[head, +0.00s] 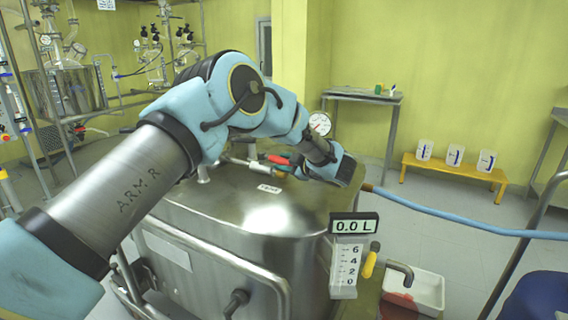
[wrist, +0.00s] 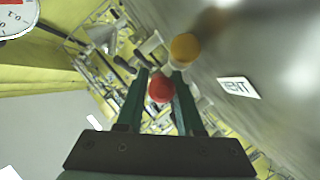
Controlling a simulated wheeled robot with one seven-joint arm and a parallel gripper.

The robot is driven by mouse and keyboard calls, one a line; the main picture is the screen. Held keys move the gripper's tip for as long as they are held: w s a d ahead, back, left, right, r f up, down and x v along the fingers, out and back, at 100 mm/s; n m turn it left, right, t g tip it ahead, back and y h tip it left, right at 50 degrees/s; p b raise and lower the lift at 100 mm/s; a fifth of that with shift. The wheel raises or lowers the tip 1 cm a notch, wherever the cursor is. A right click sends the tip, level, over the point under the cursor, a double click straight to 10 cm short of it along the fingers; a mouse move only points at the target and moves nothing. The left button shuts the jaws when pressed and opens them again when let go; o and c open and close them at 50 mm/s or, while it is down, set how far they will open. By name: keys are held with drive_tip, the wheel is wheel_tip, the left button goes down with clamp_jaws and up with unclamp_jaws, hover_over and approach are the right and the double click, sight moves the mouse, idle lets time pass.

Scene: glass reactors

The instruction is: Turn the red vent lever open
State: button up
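The red vent lever (head: 278,159) is on top of the steel tank (head: 235,207). In the wrist view its round red end (wrist: 160,89) lies between the two green fingers of my gripper (wrist: 160,75). The fingers stand apart, with little or no gap beside the red end. I cannot tell whether they press on it. In the head view my gripper (head: 285,167) is low over the tank top, at the lever, partly hidden by my arm. A VENT label (wrist: 238,87) is on the tank top; it also shows in the head view (head: 269,188).
A yellow-orange round part (wrist: 185,47) stands just beyond the fingers. A pressure gauge (head: 320,124) stands behind my wrist. A 0.0 L display (head: 354,226) is at the tank's right front. A blue hose (head: 465,225) runs off right. Glass reactors (head: 60,75) stand back left.

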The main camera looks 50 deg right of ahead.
drive_tip(key=o, duration=0.3)
drive_tip(key=shift+o, duration=0.2)
drive_tip(key=b+v, duration=0.2)
drive_tip(key=v, duration=0.8)
drive_tip(key=shift+s+a+r, duration=0.1)
drive_tip(key=shift+s, duration=0.25)
